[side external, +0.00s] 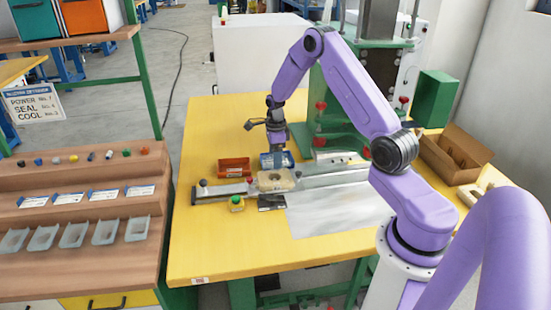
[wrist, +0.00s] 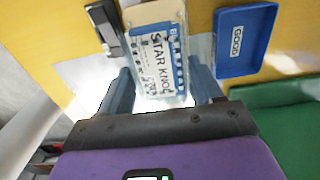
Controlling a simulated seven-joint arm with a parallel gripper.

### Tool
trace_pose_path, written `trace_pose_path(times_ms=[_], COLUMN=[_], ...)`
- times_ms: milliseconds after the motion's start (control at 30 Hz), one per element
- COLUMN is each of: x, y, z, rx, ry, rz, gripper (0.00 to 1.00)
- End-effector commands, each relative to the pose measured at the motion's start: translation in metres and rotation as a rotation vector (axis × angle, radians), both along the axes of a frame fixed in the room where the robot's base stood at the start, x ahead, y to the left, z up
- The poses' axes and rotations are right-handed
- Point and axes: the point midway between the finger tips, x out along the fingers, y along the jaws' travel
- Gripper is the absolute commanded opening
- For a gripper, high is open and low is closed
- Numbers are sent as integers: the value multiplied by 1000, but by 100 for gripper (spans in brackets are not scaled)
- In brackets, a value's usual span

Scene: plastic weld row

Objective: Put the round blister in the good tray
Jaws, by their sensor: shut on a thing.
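The round blister (wrist: 162,62) is a clear pack with a white and blue card printed "STAR KNOB". In the wrist view it lies between the two fingers of my gripper (wrist: 162,92), which is shut on it. The good tray (wrist: 243,42) is blue, labelled "GOOD", and lies to the right of the blister, apart from it.
A beige block (side external: 275,181) sits on the metal rail in front of the trays. An orange tray (side external: 234,167) is left of the blue one. A green press (side external: 335,110) stands behind. A yellow button box (side external: 237,204) and a cardboard box (side external: 455,153) are also on the table.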

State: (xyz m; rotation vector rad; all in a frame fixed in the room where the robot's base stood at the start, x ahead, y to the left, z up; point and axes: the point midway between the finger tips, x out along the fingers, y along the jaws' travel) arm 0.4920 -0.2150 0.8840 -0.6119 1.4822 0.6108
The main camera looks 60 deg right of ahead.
Motion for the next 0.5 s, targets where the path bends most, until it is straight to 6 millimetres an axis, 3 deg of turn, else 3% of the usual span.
trace_pose_path(times_ms=[500], x=[0], y=[0], z=[11], rx=[0], ry=[0], rz=[0], gripper=[45])
